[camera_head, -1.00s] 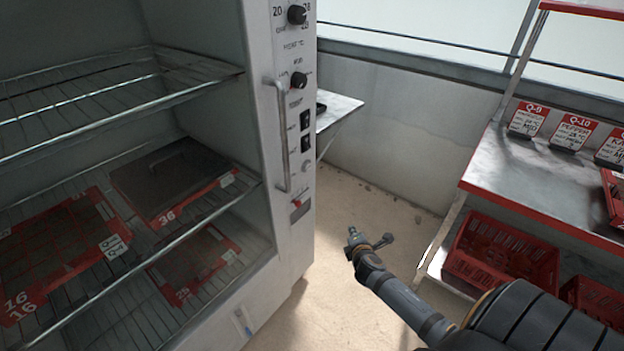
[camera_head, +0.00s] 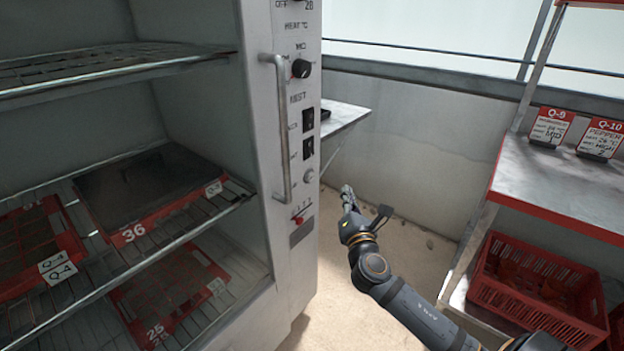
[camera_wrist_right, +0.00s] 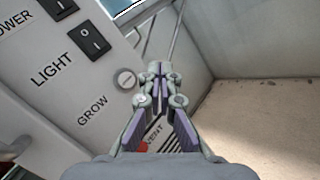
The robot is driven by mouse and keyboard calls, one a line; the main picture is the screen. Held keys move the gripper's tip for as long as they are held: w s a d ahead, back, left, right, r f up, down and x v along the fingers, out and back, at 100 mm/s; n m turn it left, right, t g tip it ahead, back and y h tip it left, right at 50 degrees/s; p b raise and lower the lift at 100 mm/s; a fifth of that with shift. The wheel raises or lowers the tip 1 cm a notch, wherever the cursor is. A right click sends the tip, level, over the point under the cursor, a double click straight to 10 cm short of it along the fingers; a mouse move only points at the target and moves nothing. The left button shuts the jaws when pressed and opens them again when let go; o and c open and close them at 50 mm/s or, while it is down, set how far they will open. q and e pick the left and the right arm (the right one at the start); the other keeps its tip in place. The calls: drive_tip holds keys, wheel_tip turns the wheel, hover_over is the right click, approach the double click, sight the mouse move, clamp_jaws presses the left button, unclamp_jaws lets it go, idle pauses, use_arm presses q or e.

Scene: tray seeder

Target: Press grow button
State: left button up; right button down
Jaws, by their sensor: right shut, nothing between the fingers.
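The grow button (camera_head: 309,176) is a small round pale knob on the cabinet's front control strip, below two black rocker switches. In the right wrist view the button (camera_wrist_right: 125,78) lies beside the "GROW" label, just left of my fingertips. My right gripper (camera_head: 347,193) is shut and empty, and it is right of the control strip and slightly lower than the button in the head view. In the wrist view the right gripper (camera_wrist_right: 156,72) shows its fingertips together, apart from the button in the picture. Whether it touches the panel cannot be told. My left gripper is not in view.
A vertical handle (camera_head: 281,130) runs beside the switches. A red slider (camera_head: 298,220) and vent sit below the button. The open cabinet holds seed trays on wire shelves (camera_head: 190,235). A shelf unit (camera_head: 560,190) with red crates stands at right.

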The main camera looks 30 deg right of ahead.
sight(310, 177)
drive_tip(key=w+a, duration=0.3)
drive_tip(key=w, duration=0.4)
drive_tip(key=shift+w, duration=0.4)
drive_tip(key=shift+a, duration=0.1)
idle(0.7)
drive_tip(key=shift+w+a, duration=0.2)
drive_tip(key=shift+w, duration=0.2)
